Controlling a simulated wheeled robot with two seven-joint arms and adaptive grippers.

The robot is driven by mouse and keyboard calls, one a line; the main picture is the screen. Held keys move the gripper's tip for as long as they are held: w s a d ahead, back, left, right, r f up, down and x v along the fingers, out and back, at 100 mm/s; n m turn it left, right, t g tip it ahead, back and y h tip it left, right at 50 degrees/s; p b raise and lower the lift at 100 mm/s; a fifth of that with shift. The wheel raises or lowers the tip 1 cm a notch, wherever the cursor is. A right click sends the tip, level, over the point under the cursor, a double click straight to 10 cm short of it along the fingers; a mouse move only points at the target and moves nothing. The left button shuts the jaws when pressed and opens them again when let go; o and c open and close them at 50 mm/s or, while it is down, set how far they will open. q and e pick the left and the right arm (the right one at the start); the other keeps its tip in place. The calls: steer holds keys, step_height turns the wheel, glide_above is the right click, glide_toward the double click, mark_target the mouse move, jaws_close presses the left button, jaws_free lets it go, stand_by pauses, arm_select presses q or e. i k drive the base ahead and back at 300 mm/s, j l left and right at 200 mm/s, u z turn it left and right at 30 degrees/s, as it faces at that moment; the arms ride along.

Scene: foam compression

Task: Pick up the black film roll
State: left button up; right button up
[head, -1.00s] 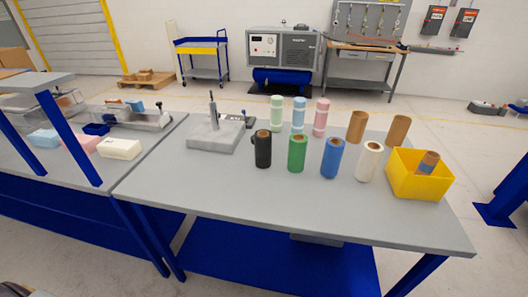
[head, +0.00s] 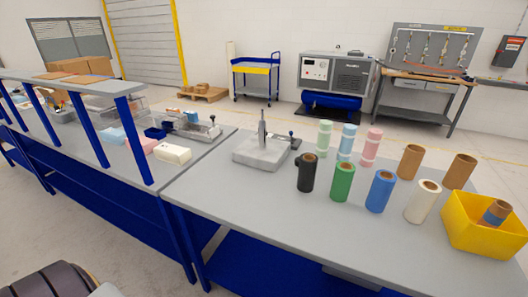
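The black film roll (head: 306,173) stands upright on the grey table (head: 290,225), at the left end of the front row of rolls. A green roll (head: 342,182) stands just to its right. A grey block fixture with an upright post (head: 261,152) is behind it to the left. Neither gripper shows in the head view. A dark rounded part with a light piece, at the bottom left corner, appears to be part of my own arm.
Blue (head: 380,191) and white (head: 422,202) rolls continue the front row. Pale green, light blue, pink and brown rolls stand behind. A yellow bin (head: 482,238) holding a roll is at the right. The table's front left area is clear.

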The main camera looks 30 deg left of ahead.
mark_target(308, 162)
steer(key=k+j+z, duration=0.15)
steer(key=j, duration=0.25)
steer(key=k+j+z, duration=0.1)
steer(key=j, duration=0.25)
steer(key=k+j+z, duration=0.15)
steer(key=j, duration=0.2)
steer(key=k, duration=0.05)
